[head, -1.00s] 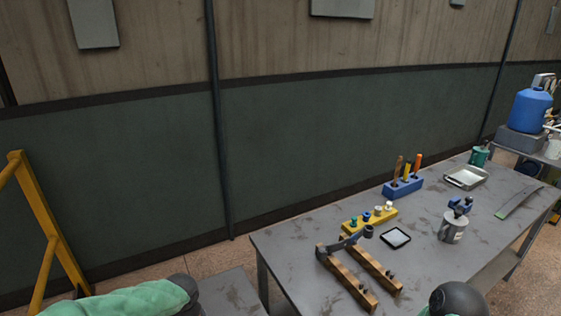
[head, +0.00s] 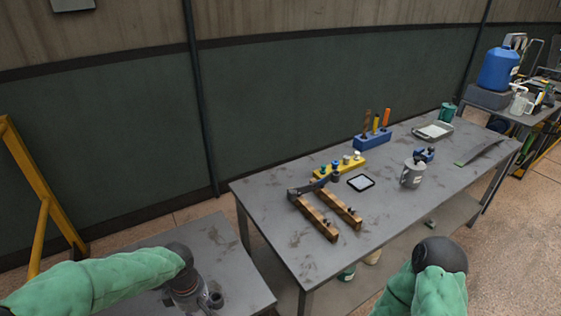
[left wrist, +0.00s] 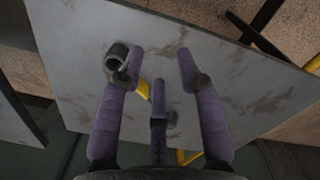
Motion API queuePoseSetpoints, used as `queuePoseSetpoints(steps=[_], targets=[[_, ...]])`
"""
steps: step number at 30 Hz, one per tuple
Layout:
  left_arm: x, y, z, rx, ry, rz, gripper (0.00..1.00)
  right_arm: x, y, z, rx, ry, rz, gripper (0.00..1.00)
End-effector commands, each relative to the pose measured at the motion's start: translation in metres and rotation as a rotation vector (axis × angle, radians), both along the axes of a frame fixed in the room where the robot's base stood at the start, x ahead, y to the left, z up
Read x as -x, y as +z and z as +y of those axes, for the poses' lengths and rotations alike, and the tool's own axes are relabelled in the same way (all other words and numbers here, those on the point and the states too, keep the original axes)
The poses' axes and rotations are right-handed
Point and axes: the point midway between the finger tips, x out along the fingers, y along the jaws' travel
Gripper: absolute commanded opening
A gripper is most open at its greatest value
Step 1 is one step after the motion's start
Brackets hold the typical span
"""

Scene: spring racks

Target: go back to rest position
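My left gripper (head: 190,290) hangs low over the small grey table at the lower left of the head view. In the left wrist view its purple fingers (left wrist: 160,75) are spread, with nothing held between them. A dark ring-shaped piece (left wrist: 117,62) shows beside the left fingertip; I cannot tell whether they touch. A similar dark piece (head: 215,300) shows beside the gripper in the head view. My right arm's green sleeve and dark wrist (head: 440,255) show at the lower right; the right gripper is hidden.
A yellow frame (head: 45,200) stands left.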

Motion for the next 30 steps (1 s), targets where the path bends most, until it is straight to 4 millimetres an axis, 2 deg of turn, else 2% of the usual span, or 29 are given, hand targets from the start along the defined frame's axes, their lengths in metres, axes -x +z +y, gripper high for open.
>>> queuePoseSetpoints(steps=[11,20,30], targets=[[0.002,-0.046,-0.027,0.094,-0.204,-0.006,0.37,0.001,0.0,0.0,0.0,-0.001,0.001,0.52],[0.018,-0.116,-0.067,0.221,-0.491,-0.056,0.37,0.001,0.0,0.0,0.0,-0.001,0.001,0.52],[0.056,-0.192,-0.102,0.297,-0.804,-0.164,0.37,0.001,0.0,0.0,0.0,-0.001,0.001,0.52]])
